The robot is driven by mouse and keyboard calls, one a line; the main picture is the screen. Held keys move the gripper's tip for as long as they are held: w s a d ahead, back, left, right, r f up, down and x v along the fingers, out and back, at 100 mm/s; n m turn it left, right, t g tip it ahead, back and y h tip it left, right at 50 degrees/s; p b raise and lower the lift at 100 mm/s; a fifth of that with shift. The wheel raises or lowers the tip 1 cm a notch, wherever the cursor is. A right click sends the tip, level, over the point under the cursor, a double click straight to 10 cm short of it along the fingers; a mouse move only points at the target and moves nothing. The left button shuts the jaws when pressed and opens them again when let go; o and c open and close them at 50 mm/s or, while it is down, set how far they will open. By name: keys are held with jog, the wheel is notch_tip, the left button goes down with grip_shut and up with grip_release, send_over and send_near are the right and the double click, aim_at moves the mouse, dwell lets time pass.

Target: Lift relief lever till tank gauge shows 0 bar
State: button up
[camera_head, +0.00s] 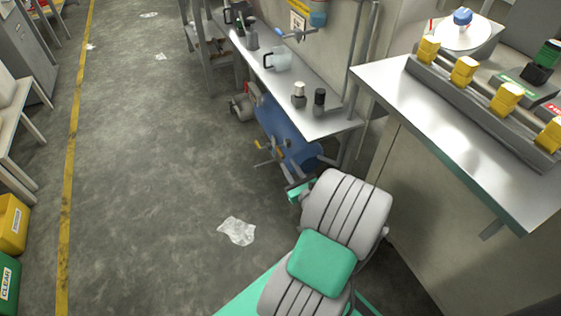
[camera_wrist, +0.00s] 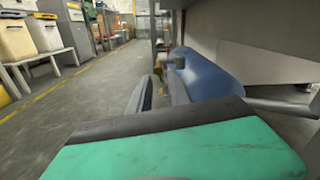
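The blue tank (camera_head: 290,135) lies under the metal bench; it also shows in the wrist view (camera_wrist: 212,82), right of my fingers. A yellow handle (camera_head: 264,147), which looks like the lever, sits at the tank's near left side. In the wrist view a small yellow piece (camera_wrist: 158,69) shows just beyond the fingertips, perhaps the same handle. I cannot make out a gauge reading. My gripper (camera_wrist: 161,88) is open, its two dark fingers apart with nothing seen between them. It is low, near the tank's front end.
The bench (camera_head: 283,85) above the tank carries a clear jug (camera_head: 279,60) and bottles. A counter (camera_head: 400,85) with yellow-capped items stands to the right. Crumpled paper (camera_head: 237,231) lies on the floor. The floor left of the tank is free, up to the yellow line (camera_head: 72,170).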

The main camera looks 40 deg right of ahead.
aim_at(281, 152)
jog(key=shift+b+x, duration=0.5)
jog(key=shift+x, duration=3.15)
jog(key=shift+a+r, duration=0.1)
jog(key=shift+a, duration=0.05)
jog(key=shift+c, duration=0.2)
grip_shut()
